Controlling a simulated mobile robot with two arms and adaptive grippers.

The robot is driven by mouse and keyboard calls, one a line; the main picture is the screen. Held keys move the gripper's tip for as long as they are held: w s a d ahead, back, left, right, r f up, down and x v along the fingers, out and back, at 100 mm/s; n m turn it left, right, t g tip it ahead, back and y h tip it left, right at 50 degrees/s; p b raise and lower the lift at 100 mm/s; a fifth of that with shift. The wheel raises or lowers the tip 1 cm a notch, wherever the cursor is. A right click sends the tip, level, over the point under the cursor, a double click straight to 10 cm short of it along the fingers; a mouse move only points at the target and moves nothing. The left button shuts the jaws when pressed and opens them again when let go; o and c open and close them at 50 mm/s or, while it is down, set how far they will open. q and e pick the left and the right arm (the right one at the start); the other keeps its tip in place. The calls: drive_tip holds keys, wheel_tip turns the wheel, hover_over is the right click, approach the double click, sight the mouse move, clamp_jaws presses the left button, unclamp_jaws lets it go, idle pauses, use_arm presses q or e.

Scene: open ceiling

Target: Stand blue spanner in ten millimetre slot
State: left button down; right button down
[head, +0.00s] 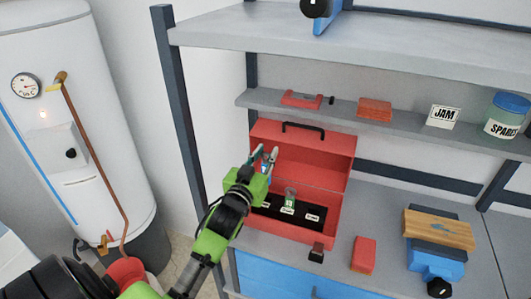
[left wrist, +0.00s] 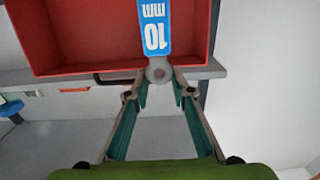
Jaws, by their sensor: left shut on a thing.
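The blue spanner (left wrist: 154,28) is marked "10 mm" and has a grey head. My left gripper (left wrist: 158,80) is shut on that head; it also shows in the head view (head: 265,155), raised in front of the open red toolbox (head: 321,211). Only a little blue of the spanner shows there, behind the gripper. The toolbox holds a black slotted insert (head: 302,220) with small white labels too small to read. A green tool (head: 290,196) stands upright near its middle. My arm hides part of the insert's left end. My right gripper is not in view.
The open toolbox lid (head: 306,145) stands behind. A shelf above it holds a red tool (head: 302,99), a red block (head: 375,108), a JAM card (head: 443,116) and a SPARES jar (head: 506,115). A blue vice (head: 437,264) with a wooden board (head: 438,229) is at right.

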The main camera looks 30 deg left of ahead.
sight(265, 166)
use_arm(q)
drive_tip(key=shift+f+b, duration=0.5)
drive_tip(key=shift+f, duration=0.35)
wheel_tip(265, 166, down, 2)
drive_tip(key=shift+f+b, duration=0.25)
drive_tip(key=shift+b, duration=0.6)
drive_tip(key=shift+f+b, duration=0.4)
drive_tip(key=shift+f, duration=0.4)
drive_tip(key=shift+p, duration=0.35)
